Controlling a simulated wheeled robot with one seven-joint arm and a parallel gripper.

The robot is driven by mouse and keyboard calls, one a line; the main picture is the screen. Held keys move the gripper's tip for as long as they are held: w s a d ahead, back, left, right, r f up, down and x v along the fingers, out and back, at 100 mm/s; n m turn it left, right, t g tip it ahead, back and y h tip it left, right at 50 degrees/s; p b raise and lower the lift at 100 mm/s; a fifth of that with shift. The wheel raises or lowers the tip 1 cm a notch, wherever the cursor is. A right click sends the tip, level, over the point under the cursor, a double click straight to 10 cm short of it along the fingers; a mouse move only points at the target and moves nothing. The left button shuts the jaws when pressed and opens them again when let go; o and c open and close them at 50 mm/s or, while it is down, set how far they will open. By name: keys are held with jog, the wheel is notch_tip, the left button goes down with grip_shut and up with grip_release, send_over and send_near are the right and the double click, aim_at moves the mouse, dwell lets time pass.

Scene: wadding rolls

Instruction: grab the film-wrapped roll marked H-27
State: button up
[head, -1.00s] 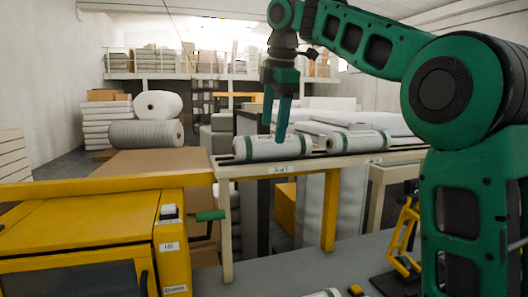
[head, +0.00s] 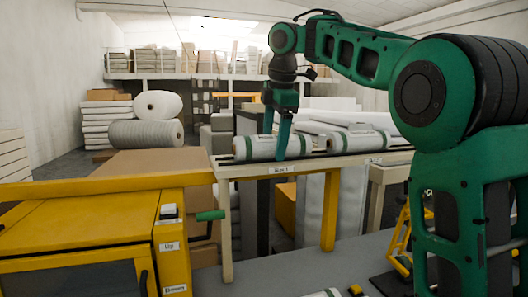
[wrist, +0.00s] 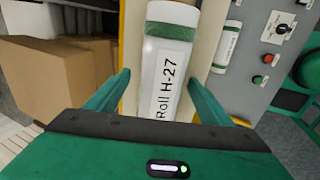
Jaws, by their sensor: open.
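The film-wrapped roll (head: 243,149) lies on the rail shelf (head: 240,171) in the head view, white with green bands. In the wrist view the same roll (wrist: 170,65) shows its label "Roll H-27" and a green band. My gripper (head: 274,143) is open and reaches down over the roll. Its near finger hangs in front of the roll and the far finger is partly hidden behind it. In the wrist view my gripper's fingers (wrist: 160,88) stand on either side of the roll, with gaps visible; I cannot tell any contact.
A second green-banded roll (head: 350,142) lies to the right on the same shelf. A yellow machine (head: 85,235) stands at the front left. A cardboard box (wrist: 65,80) is left of the shelf.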

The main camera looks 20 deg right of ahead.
jog(key=c, duration=1.2)
jog(key=shift+c, duration=0.2)
jog(key=shift+r, duration=0.2)
